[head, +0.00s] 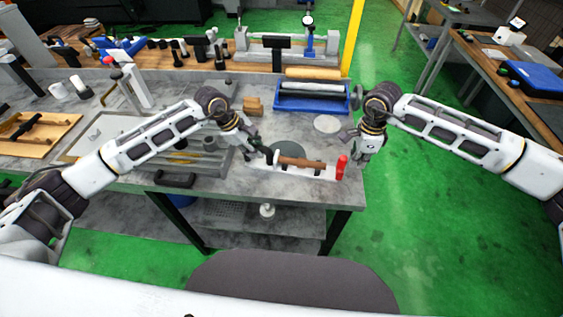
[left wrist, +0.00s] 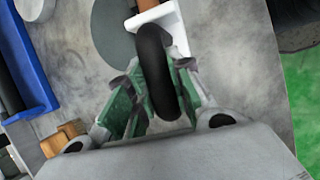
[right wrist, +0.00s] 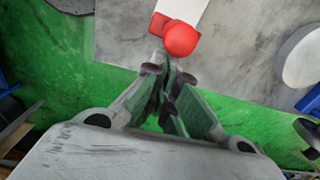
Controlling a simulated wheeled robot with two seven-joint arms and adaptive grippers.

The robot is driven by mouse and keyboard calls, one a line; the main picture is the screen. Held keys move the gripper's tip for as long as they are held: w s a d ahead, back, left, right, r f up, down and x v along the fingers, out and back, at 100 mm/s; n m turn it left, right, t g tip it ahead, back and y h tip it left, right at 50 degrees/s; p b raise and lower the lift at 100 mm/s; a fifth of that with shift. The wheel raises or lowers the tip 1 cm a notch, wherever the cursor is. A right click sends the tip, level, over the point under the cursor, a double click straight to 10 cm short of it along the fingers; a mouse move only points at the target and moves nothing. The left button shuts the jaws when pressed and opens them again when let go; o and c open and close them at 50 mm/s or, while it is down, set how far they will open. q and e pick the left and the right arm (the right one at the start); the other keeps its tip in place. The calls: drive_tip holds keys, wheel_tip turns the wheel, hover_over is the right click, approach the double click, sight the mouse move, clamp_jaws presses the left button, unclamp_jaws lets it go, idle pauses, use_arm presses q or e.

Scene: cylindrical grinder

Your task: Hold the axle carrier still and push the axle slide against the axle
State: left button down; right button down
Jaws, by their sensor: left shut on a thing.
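The brown axle (head: 302,163) lies on the white axle carrier (head: 318,173) near the table's front edge. A black curved handle-like part stands at the carrier's left end. My left gripper (head: 264,149) is shut on this black part (left wrist: 155,62), which passes between its fingers in the left wrist view. The red axle slide (head: 341,167) stands at the carrier's right end, and its round red knob (right wrist: 180,38) shows in the right wrist view. My right gripper (right wrist: 168,75) has its fingertips together just short of the red knob, empty and seemingly apart from it.
A blue bin (head: 312,105) with rollers stands behind the carrier. Wooden blocks (head: 253,106) stand to the left. The table's right edge is close to the slide.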

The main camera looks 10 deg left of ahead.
sight(346, 157)
use_arm(q)
drive_tip(key=shift+d, duration=0.1)
use_arm(e)
drive_tip(key=shift+w+a, duration=0.2)
drive_tip(key=shift+a, duration=1.95)
idle(1.2)
drive_tip(key=shift+d, duration=0.25)
drive_tip(key=shift+s+d, duration=0.1)
drive_tip(key=shift+d, duration=0.9)
wheel_tip(346, 157, up, 8)
idle(1.7)
use_arm(q)
drive_tip(key=c, duration=1.2)
unclamp_jaws()
